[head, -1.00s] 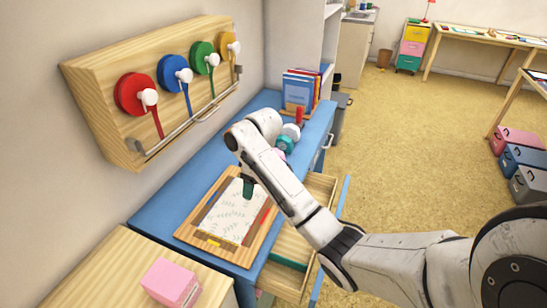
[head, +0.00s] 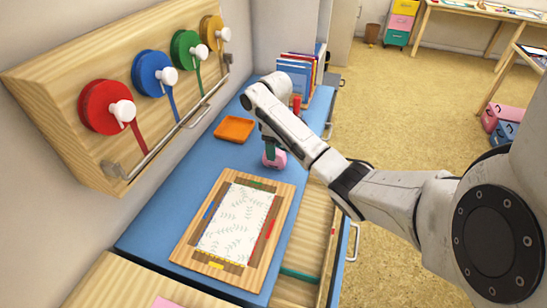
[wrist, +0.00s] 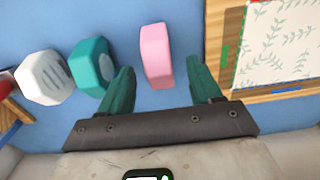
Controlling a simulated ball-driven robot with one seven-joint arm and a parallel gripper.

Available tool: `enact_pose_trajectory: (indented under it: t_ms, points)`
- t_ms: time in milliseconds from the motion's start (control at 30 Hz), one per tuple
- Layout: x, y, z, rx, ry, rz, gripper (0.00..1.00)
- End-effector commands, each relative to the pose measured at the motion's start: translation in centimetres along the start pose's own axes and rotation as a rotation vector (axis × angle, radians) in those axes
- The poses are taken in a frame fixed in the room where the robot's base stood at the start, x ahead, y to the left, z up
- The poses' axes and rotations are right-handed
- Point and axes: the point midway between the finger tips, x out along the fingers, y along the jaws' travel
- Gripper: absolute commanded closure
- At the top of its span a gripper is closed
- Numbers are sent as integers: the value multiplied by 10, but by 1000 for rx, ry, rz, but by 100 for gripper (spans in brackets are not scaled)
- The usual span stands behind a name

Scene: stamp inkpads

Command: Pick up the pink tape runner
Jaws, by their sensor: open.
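The pink tape runner (head: 275,158) stands on the blue desk top, just beyond the wooden board. In the wrist view the pink tape runner (wrist: 157,55) lies between and ahead of my two green fingertips. My gripper (head: 270,146) is open and points down over it; in the wrist view its fingers (wrist: 160,78) are spread apart, with no contact visible. In the head view my arm and fingers hide part of the runner.
A teal item (wrist: 91,65) and a white item (wrist: 44,77) stand close by to the left in the wrist view. The wooden board with patterned paper (head: 184,248) lies nearer. An orange tray (head: 235,129) sits by the wall. An open drawer (head: 306,240) juts out at the right.

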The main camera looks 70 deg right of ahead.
Motion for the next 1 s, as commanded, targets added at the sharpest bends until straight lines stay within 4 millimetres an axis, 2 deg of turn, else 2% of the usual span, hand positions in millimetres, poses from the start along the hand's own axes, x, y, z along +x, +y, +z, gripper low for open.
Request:
enact_pose_trajectory:
  t_ms: [233,500,833,1000]
  points:
    - [18,1,0,0,-2,-1,36]
    - [55,2,-2,1,-2,-1,36]
    - [61,2,-2,0,0,1,36]
    - [61,2,-2,0,0,1,52]
